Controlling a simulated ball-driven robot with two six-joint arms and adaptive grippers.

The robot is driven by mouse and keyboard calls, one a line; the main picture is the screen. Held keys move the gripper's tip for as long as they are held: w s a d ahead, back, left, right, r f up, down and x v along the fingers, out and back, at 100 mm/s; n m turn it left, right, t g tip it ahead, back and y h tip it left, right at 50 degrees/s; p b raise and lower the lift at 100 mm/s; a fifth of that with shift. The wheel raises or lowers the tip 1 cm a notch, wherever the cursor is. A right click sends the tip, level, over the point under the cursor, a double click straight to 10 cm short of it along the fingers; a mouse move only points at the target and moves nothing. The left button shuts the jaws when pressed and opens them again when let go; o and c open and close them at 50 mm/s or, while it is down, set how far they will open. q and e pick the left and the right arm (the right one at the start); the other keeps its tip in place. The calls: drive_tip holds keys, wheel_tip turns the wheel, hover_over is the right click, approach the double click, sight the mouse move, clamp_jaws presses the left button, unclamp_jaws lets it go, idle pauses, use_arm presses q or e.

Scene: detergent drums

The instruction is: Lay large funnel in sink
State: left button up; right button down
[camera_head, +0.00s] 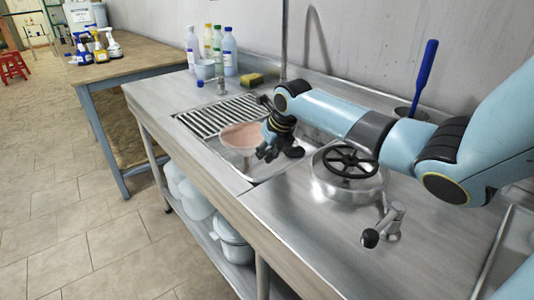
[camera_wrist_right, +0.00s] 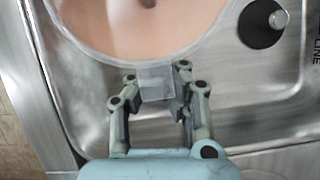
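The large funnel (camera_head: 240,137) is a wide pinkish bowl with a pale translucent rim. In the head view it is at the left part of the steel sink (camera_head: 262,170), over or in the basin; I cannot tell whether it rests on the bottom. In the right wrist view the funnel (camera_wrist_right: 150,25) shows its inside and a dark hole at the top edge. My right gripper (camera_head: 268,153) is at its right side. In the wrist view the right gripper's fingers (camera_wrist_right: 157,84) touch both sides of the funnel's grey tab. My left gripper is not in view.
A ribbed drainboard (camera_head: 222,112) lies behind the sink. Several bottles (camera_head: 229,52), a cup (camera_head: 205,70) and a yellow sponge (camera_head: 251,79) stand beyond it. The front counter is clear.

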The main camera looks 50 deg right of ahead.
drive_tip(key=c, duration=1.4)
unclamp_jaws()
drive_tip(key=shift+r, duration=0.15)
drive_tip(key=shift+s+r+p, duration=0.15)
drive_tip(key=shift+r+p, duration=0.6)
drive_tip(key=shift+r, duration=0.2)
drive_tip(key=v, duration=1.1)
drive_tip(key=shift+p, duration=0.4)
drive_tip(key=shift+f, duration=0.1)
